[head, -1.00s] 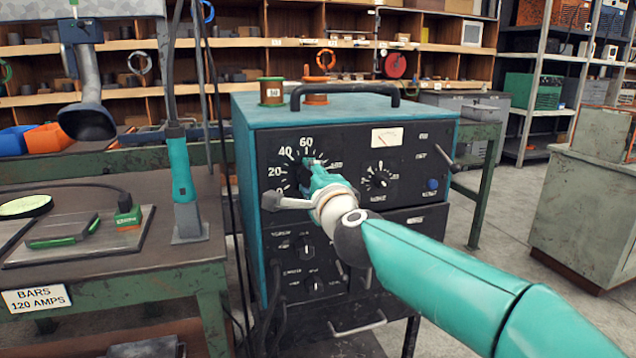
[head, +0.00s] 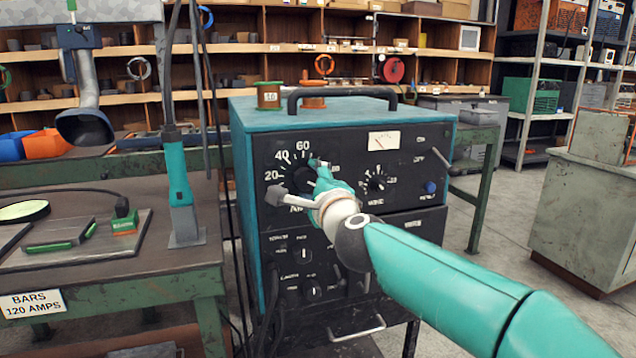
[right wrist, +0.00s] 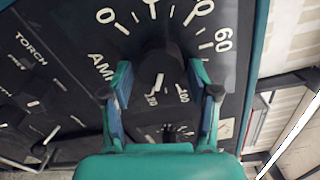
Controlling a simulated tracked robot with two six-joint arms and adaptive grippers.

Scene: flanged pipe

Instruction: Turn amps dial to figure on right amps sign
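The amps dial (head: 303,178) is a black knob with a white scale on the dark front panel of a teal welding machine (head: 352,111). My right gripper (head: 320,180) is at the dial, partly covering its right side. In the right wrist view, its two fingers (right wrist: 160,98) stand apart on either side of the knob (right wrist: 162,62), with gaps visible. The knob's white mark points toward a number that looks like 120, beside 100. A white sign (head: 33,302) reading "BARS 120 AMPS" hangs on the left bench's front edge. My left gripper is not in view.
A smaller knob (head: 376,180) and a toggle lever (head: 440,158) are right of the dial. A green-framed bench (head: 120,258) with plates and a torch (head: 178,185) stands left. Cables hang between bench and machine. Open floor lies to the right.

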